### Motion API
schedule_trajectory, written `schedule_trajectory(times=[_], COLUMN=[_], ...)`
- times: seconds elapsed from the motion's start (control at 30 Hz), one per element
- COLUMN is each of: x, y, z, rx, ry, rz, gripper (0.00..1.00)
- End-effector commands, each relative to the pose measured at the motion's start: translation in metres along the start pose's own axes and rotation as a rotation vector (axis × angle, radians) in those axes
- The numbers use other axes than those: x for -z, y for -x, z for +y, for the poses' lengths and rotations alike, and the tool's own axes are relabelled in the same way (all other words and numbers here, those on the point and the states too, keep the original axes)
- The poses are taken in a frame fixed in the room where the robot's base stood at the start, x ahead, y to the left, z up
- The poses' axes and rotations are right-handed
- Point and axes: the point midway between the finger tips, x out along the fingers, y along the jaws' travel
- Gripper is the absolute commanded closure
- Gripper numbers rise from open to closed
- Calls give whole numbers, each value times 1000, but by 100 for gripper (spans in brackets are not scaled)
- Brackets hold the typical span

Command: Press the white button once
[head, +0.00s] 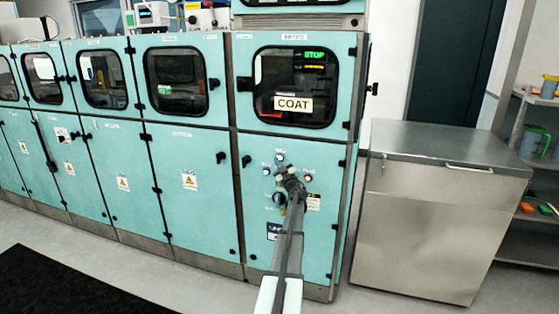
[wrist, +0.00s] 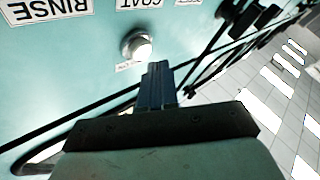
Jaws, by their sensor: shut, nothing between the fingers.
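A white button (wrist: 137,45) with a bright face in a metal ring shows in the wrist view, on the teal panel between upside-down labels. My gripper (wrist: 157,68) is shut and empty, its fingertips just below and right of the button in that view. I cannot tell whether they touch it. In the head view my gripper (head: 292,182) is in front of the control panel of the right-hand cabinet (head: 312,240), among small lit buttons. An upper button (head: 280,157) looks white to blue, and another (head: 267,170) looks similar; I cannot tell which matches the wrist view.
A steel cabinet (head: 435,210) stands to the right, and a dark mat (head: 70,285) lies on the floor at left.

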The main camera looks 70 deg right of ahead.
Motion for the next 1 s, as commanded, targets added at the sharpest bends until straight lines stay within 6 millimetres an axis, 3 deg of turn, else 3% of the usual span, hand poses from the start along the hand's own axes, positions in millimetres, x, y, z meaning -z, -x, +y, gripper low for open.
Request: schedule_trajectory(times=[0.77, 1.0], x=[25, 26], y=[34, 35], z=[-24, -26], rx=[1, 0], ry=[0, 0], rz=[0, 0], gripper=[100, 100])
